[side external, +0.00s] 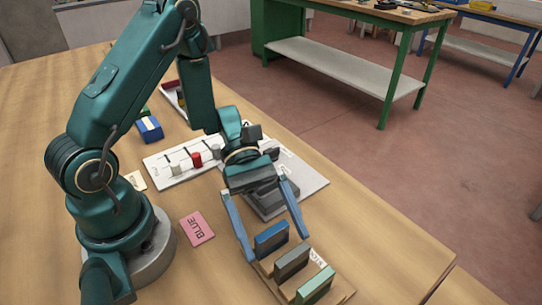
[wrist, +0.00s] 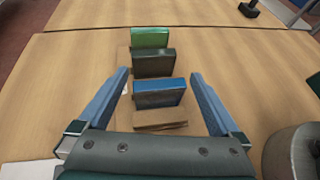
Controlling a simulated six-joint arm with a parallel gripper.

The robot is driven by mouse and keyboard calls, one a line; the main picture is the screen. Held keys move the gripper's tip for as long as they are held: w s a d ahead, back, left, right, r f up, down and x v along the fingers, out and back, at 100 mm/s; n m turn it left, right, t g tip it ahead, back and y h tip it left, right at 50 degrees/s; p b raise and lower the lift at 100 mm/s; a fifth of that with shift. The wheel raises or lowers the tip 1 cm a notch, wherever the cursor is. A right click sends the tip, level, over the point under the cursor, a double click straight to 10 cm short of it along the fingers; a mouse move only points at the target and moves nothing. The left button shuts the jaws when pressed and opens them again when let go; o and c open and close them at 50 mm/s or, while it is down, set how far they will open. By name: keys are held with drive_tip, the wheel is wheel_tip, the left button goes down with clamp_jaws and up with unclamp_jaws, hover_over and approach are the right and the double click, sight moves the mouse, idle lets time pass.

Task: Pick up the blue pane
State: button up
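The blue pane (side external: 271,239) stands upright at the near end of a wooden rack (side external: 338,296), closest to my gripper. It also shows in the wrist view (wrist: 159,93), between my fingers. Behind it on the rack stand a dark grey pane (side external: 292,262) and a green pane (side external: 315,286). My gripper (side external: 270,240) is open, with its two blue fingers on either side of the blue pane. In the wrist view my gripper (wrist: 160,78) shows a gap between each finger and the pane. No contact is visible.
A pink card reading BLUE (side external: 197,228) lies on the table beside my base. The table right of the rack is clear.

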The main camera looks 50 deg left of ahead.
drive_tip(key=c, duration=1.3)
drive_tip(key=shift+o, duration=0.2)
drive_tip(key=shift+r, duration=0.2)
